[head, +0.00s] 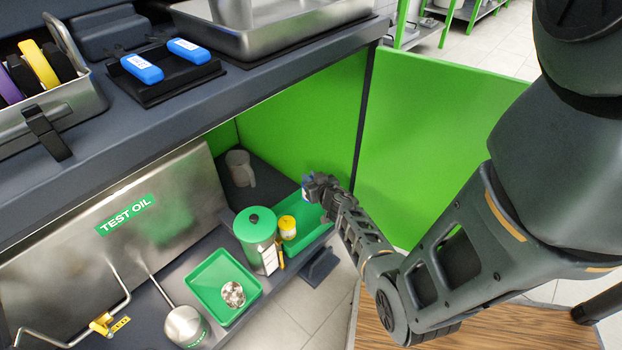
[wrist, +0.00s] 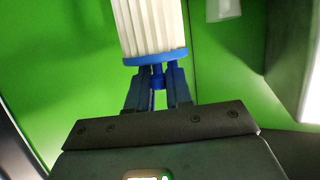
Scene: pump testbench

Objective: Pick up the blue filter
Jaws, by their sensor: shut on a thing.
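The blue filter (wrist: 152,28) has a white pleated body and a blue end cap, and fills the top middle of the wrist view. My gripper (wrist: 157,82) is shut on a blue stub below that cap. In the head view my gripper (head: 320,188) is at the right side of the open cabinet, above a green tray (head: 312,238). Only a small blue and white bit of the filter (head: 305,188) shows there, and the rest is hidden.
A green-lidded canister (head: 258,232) and a yellow-capped jar (head: 287,227) stand left of my gripper. A grey mug (head: 240,168) is further back. The open green door (head: 440,130) is to the right. A smaller green tray (head: 212,282) holds a metal part.

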